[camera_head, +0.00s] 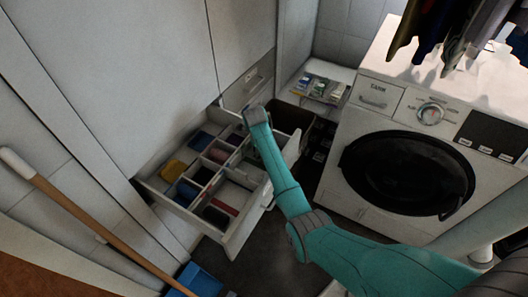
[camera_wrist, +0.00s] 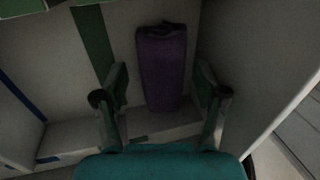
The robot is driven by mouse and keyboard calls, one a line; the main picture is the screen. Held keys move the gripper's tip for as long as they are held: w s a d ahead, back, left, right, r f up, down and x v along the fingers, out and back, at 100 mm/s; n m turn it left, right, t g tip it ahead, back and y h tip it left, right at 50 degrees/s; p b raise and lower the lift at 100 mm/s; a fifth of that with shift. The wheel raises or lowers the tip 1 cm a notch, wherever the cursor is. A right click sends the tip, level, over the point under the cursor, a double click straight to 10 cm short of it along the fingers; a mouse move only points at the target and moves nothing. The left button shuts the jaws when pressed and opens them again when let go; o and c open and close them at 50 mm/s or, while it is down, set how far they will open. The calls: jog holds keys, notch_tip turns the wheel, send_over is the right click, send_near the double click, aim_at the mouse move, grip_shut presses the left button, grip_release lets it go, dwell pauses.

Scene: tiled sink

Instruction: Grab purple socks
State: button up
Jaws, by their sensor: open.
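The purple socks (camera_wrist: 163,68) show in the wrist view as a dark, folded bundle lying lengthwise in a pale drawer compartment. My gripper (camera_wrist: 160,86) is open, with one finger to the left and one to the right of the bundle's near part. I see no finger touching the socks, and the height between them is hard to judge. In the head view my arm reaches over the open drawer (camera_head: 247,232), and its end covers the part of the drawer beneath it. I cannot make out this bundle surely there.
The drawer's other compartments hold several folded items, among them a yellow one (camera_head: 173,170) and a red one (camera_head: 224,207). Thin dividers stand between them. A washing machine (camera_head: 345,190) stands to the right, and a wooden-handled tool (camera_head: 75,212) leans at the left.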

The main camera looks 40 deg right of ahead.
jog(key=c, duration=0.9)
